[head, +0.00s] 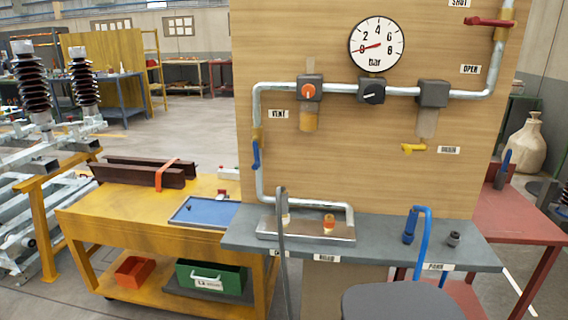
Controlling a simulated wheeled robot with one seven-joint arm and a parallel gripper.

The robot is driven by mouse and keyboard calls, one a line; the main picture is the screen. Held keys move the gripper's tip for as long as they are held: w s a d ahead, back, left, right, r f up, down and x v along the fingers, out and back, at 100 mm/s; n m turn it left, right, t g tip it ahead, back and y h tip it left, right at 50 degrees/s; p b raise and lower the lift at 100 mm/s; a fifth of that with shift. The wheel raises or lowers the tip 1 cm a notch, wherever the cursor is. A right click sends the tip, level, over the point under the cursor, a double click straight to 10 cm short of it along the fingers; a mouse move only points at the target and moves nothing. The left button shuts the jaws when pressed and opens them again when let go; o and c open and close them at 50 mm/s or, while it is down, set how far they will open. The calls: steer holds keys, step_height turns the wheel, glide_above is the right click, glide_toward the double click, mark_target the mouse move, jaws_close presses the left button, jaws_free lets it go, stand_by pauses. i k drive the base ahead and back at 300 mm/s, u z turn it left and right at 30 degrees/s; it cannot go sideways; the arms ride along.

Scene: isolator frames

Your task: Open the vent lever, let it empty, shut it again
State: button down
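The VENT label (278,114) is on the wooden panel at the upper left. A blue lever (256,154) hangs below and left of it on the vertical pipe, roughly in line with the pipe. An orange-faced knob (308,91) sits on the pipe just right of the label. I cannot tell for certain which handle the label belongs to. My gripper is not in view, and I see nothing touching either handle.
A red lever (490,22) sits by SHUT and OPEN labels, and a yellow lever (413,148) lower down. The grey bench (380,235) carries a metal tray (300,229) and a blue hose (427,245). A thin upright rod and a dark rounded shape fill the front.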

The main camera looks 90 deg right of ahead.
mark_target(257, 163)
steer(key=z, duration=0.55)
steer(key=k, duration=1.15)
steer(key=z, duration=0.6)
steer(key=i, duration=0.9)
steer(key=z, duration=0.5)
